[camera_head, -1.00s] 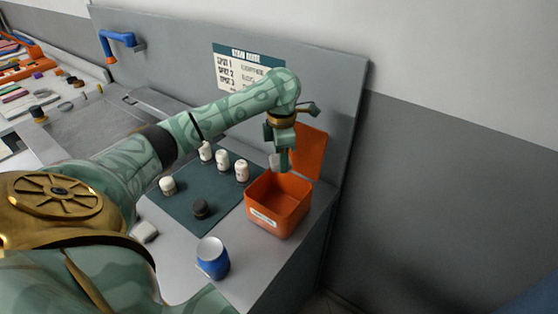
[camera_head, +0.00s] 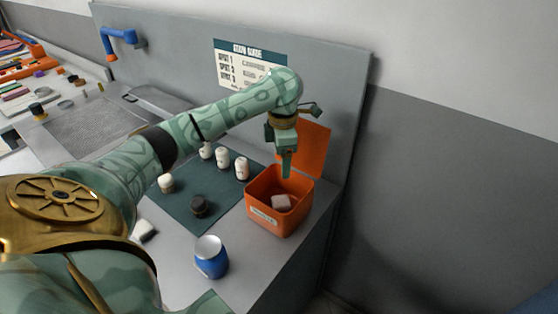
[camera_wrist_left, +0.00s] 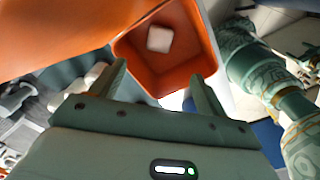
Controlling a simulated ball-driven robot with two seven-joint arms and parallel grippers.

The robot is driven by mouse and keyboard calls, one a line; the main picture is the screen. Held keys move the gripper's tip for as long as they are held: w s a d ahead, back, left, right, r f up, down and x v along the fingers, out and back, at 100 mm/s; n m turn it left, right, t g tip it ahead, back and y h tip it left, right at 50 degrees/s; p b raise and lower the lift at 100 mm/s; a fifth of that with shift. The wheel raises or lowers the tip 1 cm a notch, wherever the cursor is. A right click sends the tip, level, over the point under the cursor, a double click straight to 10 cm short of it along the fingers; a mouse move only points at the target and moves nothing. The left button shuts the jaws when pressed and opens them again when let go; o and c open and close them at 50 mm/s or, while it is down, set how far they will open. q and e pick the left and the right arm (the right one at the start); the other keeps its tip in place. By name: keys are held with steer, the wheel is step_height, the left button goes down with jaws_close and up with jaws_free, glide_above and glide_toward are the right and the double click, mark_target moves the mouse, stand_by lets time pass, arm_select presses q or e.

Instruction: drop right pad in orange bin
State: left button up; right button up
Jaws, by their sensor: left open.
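The orange bin (camera_head: 259,216) stands open at the right end of the counter, its orange lid tilted up behind it. A white pad (camera_head: 281,202) lies inside on the bin's floor. The wrist view also shows the pad (camera_wrist_left: 159,39) in the bin (camera_wrist_left: 190,50), apart from my fingers. My left gripper (camera_head: 286,165) is above the back part of the bin, pointing down, open and empty. In the wrist view its two fingers (camera_wrist_left: 160,84) stand apart with nothing between them. Another white pad (camera_head: 144,230) lies on the counter at the left, partly hidden by my arm. My right gripper is not in view.
A blue jar (camera_head: 211,260) stands in front. A grey back panel (camera_head: 340,90) rises behind the bin.

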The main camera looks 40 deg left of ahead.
arm_select(q)
step_height(320, 180, up, 16)
steer(key=p, duration=0.5)
steer(key=shift+f+p, duration=0.15)
steer(key=shift+p, duration=0.2)
